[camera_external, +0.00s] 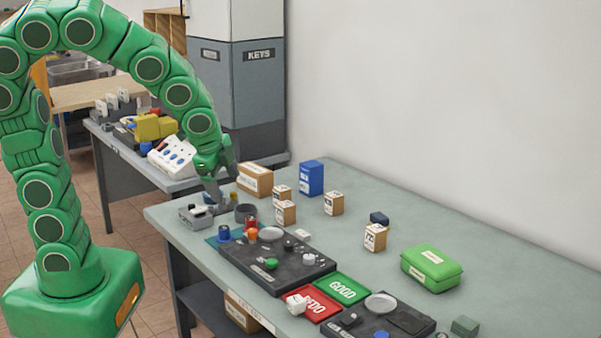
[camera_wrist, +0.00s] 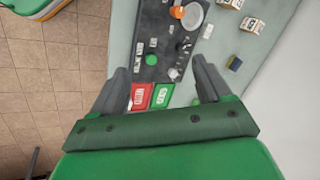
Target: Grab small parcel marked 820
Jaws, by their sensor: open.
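Several small brown parcels with white printed tops stand on the grey-green table: a back one (camera_external: 282,192), one just in front of it (camera_external: 286,213), one to their right (camera_external: 333,203), and one farther right (camera_external: 375,238). Their numbers are too small to read surely, so I cannot tell which is 820. Two parcels show at the top right of the wrist view, one at the edge (camera_wrist: 230,3) and one lower (camera_wrist: 252,25). My gripper (camera_external: 216,196) is open and empty above the table's left end, apart from the parcels. It also shows in the wrist view (camera_wrist: 160,66).
A larger brown box (camera_external: 255,180) and a blue box (camera_external: 311,178) stand at the back. A dark tool board (camera_external: 290,270), red tray (camera_external: 312,305), green GOOD tray (camera_external: 342,288) and green case (camera_external: 432,267) occupy the front and right. The wall bounds the table's back.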

